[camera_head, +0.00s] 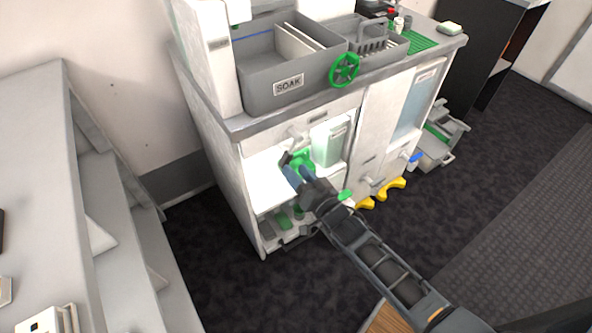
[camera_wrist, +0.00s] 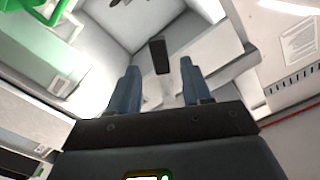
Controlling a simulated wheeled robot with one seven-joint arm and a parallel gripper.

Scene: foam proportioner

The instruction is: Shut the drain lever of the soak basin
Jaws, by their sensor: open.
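The grey soak basin (camera_head: 262,96), with its SOAK label, is set in the top of the white cabinet. Below it, in the lit open bay, a green part (camera_head: 301,158) shows under a white pipe (camera_head: 297,137). A dark bar (camera_wrist: 158,52), which may be the drain lever's handle, shows in the wrist view just past the fingertips. My gripper (camera_head: 298,172) reaches into the bay with its blue-grey fingers apart. In the wrist view my gripper (camera_wrist: 159,82) is open and empty, the bar lying between the finger lines. I cannot tell whether they touch; my gripper hides part of the bay.
A pale green container (camera_head: 332,146) stands in the bay right of my gripper. Dark floor left of the cabinet is clear.

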